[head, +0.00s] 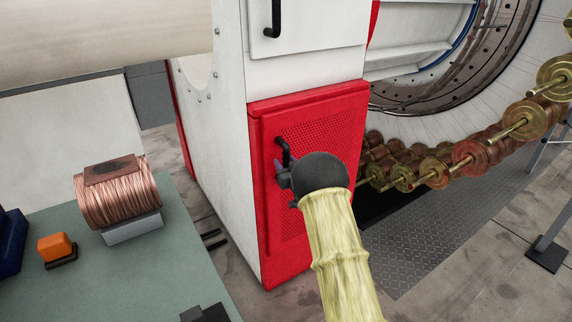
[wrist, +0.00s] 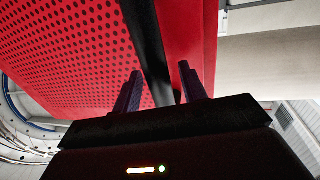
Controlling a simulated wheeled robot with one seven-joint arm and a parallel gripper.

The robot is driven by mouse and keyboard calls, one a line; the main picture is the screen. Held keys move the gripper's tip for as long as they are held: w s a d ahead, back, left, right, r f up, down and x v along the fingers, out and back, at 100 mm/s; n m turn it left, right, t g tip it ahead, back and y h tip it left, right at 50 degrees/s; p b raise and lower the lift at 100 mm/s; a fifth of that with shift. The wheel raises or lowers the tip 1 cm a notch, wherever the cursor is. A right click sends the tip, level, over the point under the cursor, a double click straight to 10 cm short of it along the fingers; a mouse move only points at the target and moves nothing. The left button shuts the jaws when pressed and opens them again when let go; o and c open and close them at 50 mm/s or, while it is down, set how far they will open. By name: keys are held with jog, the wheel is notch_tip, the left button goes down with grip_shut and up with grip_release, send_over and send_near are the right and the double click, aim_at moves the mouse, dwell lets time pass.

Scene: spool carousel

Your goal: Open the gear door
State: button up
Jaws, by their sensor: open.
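The gear door is the red perforated panel (head: 312,135) on the lower part of the white machine housing, and it looks shut. Its black bar handle (head: 282,150) is at the door's left side. My gripper (head: 283,172) is at the lower part of the handle, partly hidden behind my wrist. In the wrist view, the red door (wrist: 70,45) fills the upper left, and the dark handle (wrist: 150,45) runs down between the two open fingers of my gripper (wrist: 160,82). The fingers are apart, one on each side of the bar. Contact cannot be told.
A green table (head: 110,275) on the left carries a copper wire spool (head: 118,192) and an orange block (head: 55,247). A white upper door (head: 310,22) has its own black handle. Brass spools (head: 468,155) hang at right above a metal floor plate (head: 450,230).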

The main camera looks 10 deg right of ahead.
grip_shut()
jog(key=shift+s+d, duration=0.1)
jog(key=shift+d, duration=0.05)
